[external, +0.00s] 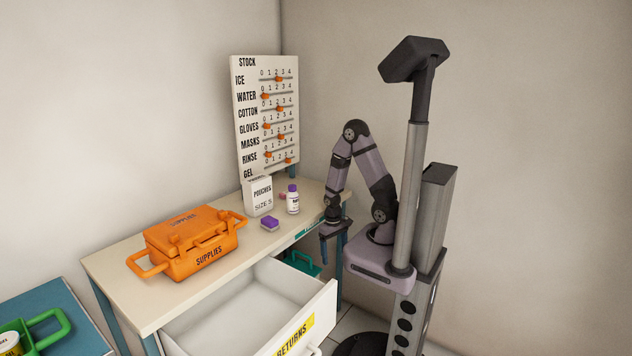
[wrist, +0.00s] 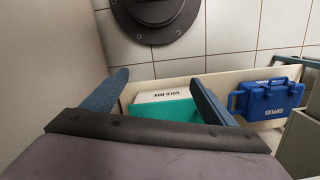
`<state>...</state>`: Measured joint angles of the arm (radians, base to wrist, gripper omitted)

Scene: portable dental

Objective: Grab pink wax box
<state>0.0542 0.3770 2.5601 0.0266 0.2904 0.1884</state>
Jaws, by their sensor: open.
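A small pink item (external: 283,196), possibly the pink wax box, sits on the table between the white pouches box and the white bottle; it is too small to read. No pink box shows in the wrist view.
A white bottle (external: 293,200) and pouches box (external: 258,196) stand near the pink item. An orange supplies case (external: 194,243) is at left. The open drawer (external: 310,310) juts out in front. Below my gripper are a teal-and-white box (wrist: 165,108) and a blue case (wrist: 268,98).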

